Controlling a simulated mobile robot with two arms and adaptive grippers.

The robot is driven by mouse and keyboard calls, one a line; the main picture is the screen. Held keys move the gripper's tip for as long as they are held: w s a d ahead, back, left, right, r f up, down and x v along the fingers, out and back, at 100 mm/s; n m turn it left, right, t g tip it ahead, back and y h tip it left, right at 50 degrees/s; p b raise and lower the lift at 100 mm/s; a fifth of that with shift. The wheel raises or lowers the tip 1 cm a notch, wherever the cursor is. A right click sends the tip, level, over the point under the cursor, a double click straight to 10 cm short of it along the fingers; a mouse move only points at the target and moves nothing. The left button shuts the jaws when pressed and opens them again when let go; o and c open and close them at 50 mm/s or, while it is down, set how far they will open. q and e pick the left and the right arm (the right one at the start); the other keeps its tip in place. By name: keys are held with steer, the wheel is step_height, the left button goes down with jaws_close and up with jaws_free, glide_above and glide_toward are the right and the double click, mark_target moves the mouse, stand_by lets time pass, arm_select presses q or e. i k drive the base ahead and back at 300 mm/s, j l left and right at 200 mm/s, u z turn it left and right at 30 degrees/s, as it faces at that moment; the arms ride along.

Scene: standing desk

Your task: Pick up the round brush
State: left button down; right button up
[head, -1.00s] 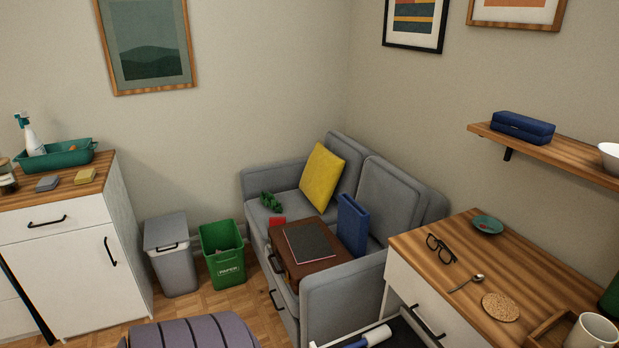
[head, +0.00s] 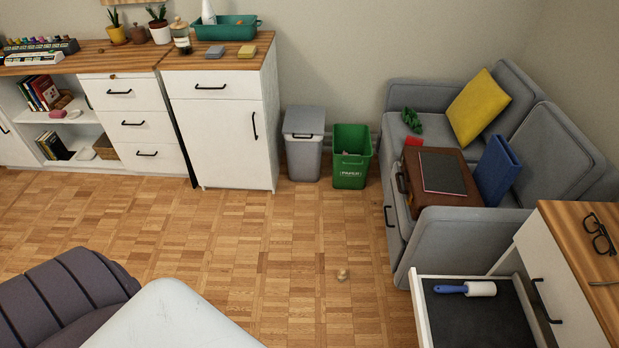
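I cannot pick out a round brush for certain. A roller-shaped tool with a blue handle and white cylinder (head: 481,289) lies in the open drawer (head: 424,322) at the lower right. A small beige and brown object (head: 343,275) lies on the wooden floor in the lower middle; it is too small to identify. Neither of my grippers shows in the head view.
A grey sofa (head: 440,233) with a brown case (head: 465,193) stands at the right, beside a wood-topped desk (head: 580,240). A grey bin (head: 303,155) and a green paper bin (head: 351,172) stand by the wall. A dark ribbed chair (head: 60,295) is at lower left. Mid-floor is mostly clear.

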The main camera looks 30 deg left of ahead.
mark_target(342, 275)
steer(key=u, duration=0.7)
steer(key=i+j, duration=0.45)
steer(key=j, duration=0.25)
steer(key=i+j, duration=0.25)
steer(key=j, duration=0.15)
